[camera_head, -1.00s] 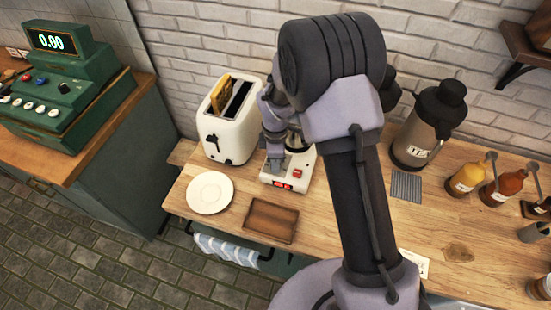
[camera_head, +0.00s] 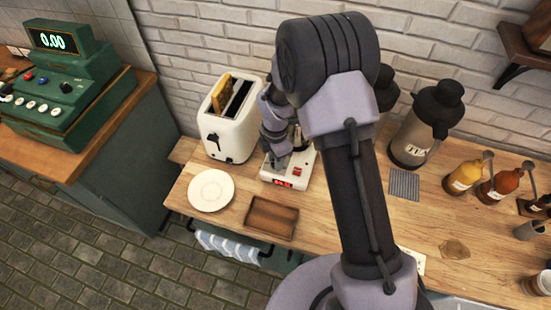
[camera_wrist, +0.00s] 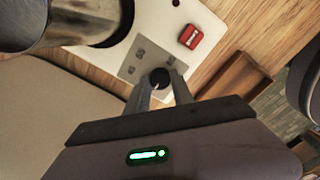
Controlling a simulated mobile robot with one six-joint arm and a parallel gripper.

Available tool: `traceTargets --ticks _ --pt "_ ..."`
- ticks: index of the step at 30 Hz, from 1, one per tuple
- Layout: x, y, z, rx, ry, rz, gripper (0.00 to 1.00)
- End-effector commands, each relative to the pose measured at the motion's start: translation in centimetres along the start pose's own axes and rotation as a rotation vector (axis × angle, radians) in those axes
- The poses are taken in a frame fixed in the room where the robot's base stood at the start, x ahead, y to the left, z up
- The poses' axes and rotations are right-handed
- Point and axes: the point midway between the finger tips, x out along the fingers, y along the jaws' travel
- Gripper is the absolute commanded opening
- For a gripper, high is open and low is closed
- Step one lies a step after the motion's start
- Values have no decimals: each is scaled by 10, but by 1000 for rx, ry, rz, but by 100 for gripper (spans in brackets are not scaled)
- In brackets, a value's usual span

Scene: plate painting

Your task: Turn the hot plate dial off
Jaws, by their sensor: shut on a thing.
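The hot plate (camera_head: 304,166) is a white box with a red display and a red switch, on the wooden counter behind my forearm. In the wrist view, its white top (camera_wrist: 150,20) carries a grey panel, a red switch (camera_wrist: 190,36) and a small dark round dial (camera_wrist: 160,78). My gripper (camera_wrist: 163,88) has its two fingers around the dial, shut on it. In the head view my gripper (camera_head: 279,160) is over the hot plate's front left part, and the dial is hidden. The dial's pointer mark cannot be made out.
A metal vessel (camera_wrist: 62,18) stands on the hot plate, close to my fingers. A white toaster (camera_head: 226,130) with bread stands to the left. A white plate (camera_head: 211,190) and an empty wooden tray (camera_head: 271,218) lie in front. A TEA flask (camera_head: 421,130) stands to the right.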

Motion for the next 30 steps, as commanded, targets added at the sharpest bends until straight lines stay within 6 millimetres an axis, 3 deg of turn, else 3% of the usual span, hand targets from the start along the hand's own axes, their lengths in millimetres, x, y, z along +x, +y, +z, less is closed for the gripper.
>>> traceTargets --ticks 9,10,13,23,26,30 --pt "-1 1 0 -2 -1 3 0" --pt "-1 1 0 -2 -1 3 30" --pt "-1 1 0 -2 -1 2 50" --pt "-2 0 0 -1 0 1 50" --pt "-12 0 0 0 0 1 50" --pt "-48 1 0 0 -1 4 50"
